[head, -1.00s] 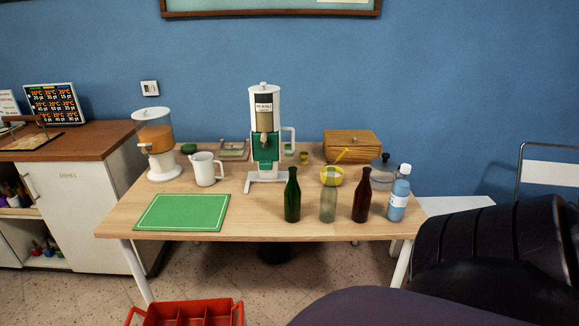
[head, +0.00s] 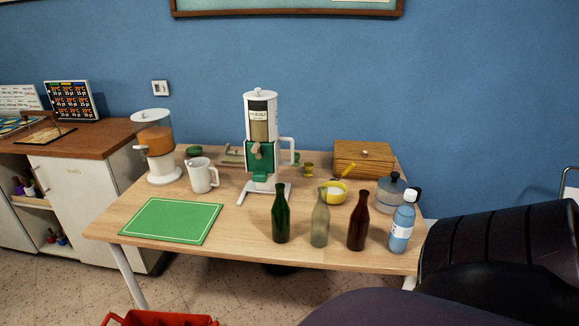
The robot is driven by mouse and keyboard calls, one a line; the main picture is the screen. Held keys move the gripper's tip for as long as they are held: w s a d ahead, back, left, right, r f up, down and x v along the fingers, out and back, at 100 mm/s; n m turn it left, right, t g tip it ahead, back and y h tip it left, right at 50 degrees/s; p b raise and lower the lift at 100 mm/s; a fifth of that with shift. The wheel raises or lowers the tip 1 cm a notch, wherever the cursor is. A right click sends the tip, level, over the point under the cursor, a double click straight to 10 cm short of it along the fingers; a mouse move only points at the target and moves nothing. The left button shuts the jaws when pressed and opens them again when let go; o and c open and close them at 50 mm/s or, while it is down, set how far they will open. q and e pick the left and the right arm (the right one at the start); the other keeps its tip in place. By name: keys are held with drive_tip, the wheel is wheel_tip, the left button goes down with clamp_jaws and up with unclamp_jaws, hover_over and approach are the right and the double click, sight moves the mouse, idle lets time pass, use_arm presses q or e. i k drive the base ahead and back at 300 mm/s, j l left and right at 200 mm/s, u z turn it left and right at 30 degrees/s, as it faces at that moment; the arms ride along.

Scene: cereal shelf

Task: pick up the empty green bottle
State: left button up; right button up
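A dark green bottle (head: 281,218) stands upright near the table's front edge, the leftmost in a row. Next to it stands a pale, see-through greenish bottle (head: 320,224). I cannot tell for certain from the picture which of the two is the empty green one. All are upright and apart. Neither of my grippers shows in the head view.
The wooden table (head: 240,230) also holds a green mat (head: 172,220), a white jug (head: 201,177), a dispenser (head: 260,150), a yellow bowl (head: 334,192), a grey pot (head: 389,194) and a wooden box (head: 363,160). A red crate (head: 160,319) is below in front. Dark shapes fill the lower right.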

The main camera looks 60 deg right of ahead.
sight(280, 210)
drive_tip(key=k+l, duration=0.15)
drive_tip(key=l, duration=0.25)
drive_tip(key=k+l, duration=0.15)
drive_tip(key=l, duration=0.25)
drive_tip(key=k+l, duration=0.1)
drive_tip(key=l, duration=0.3)
drive_tip(key=k+l, duration=0.15)
drive_tip(key=l, duration=0.25)
